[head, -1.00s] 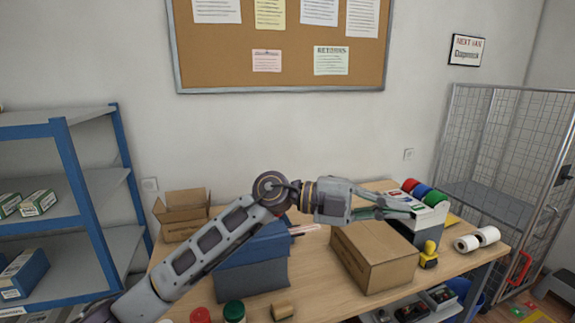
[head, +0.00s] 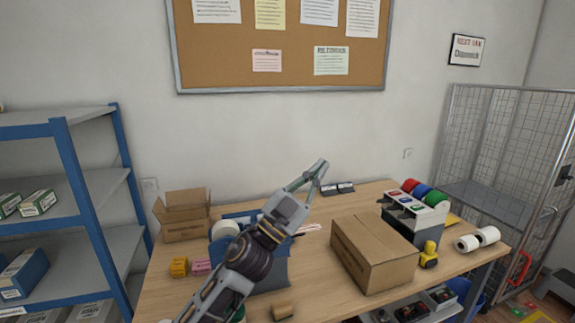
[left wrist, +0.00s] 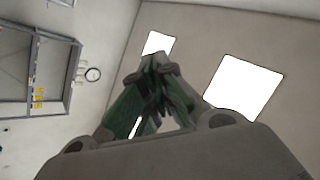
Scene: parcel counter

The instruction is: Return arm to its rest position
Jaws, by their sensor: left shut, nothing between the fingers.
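My left gripper (head: 319,170) is raised above the back of the counter in the head view, pointing up and to the right. It is shut and empty; its green-padded fingers meet in the left wrist view (left wrist: 158,80). The left arm comes up from the bottom left and hides part of a blue bin (head: 268,272) behind it. My right gripper is not in view.
Blue shelving (head: 75,180) stands left, a wire cage (head: 505,170) right.

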